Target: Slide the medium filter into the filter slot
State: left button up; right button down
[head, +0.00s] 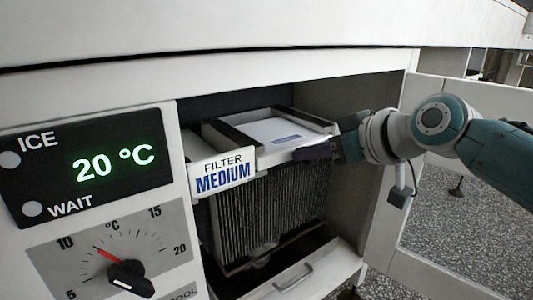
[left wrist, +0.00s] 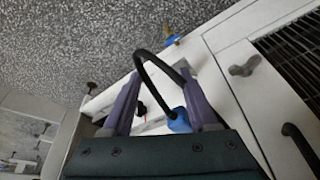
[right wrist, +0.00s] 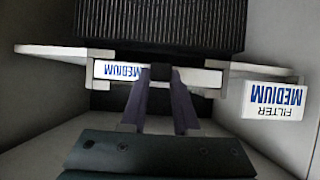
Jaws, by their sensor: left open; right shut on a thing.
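The medium filter (head: 275,131) is a flat white panel with a small blue mark, lying level in the filter slot (head: 222,134), a frame on top of a dark pleated block. The slot's front carries a "FILTER MEDIUM" sign (head: 223,172). In the right wrist view the filter's front edge (right wrist: 118,71) reads "MEDIUM" between the slot's grey brackets. My right gripper (head: 308,152) is shut on the filter at its front edge; its fingers also show in the right wrist view (right wrist: 160,85). How deep the filter sits is hard to tell. My left gripper (left wrist: 160,75) is open, outside the head view.
The compartment's side wall (head: 345,150) and open door (head: 450,190) stand close to my right arm. A drawer with a handle (head: 293,277) lies below. A control panel (head: 85,165) is at the left. In the left wrist view a black loop (left wrist: 150,62) and blue part (left wrist: 179,121) are near the fingers.

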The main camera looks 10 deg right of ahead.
jog(key=shift+w+a+b, duration=0.2)
jog(key=shift+w+b, duration=0.3)
jog(key=shift+w, duration=0.05)
jog(key=shift+w+a+b, duration=0.2)
jog(key=shift+w+b, duration=0.25)
jog(key=shift+w, duration=0.05)
jog(key=c, duration=0.6)
grip_release()
jog(key=shift+s+d+r+p, duration=0.15)
jog(key=shift+s+r+p, duration=0.1)
jog(key=shift+p, duration=0.2)
jog(key=shift+p+v, duration=2.9)
jog(key=shift+v, duration=1.7)
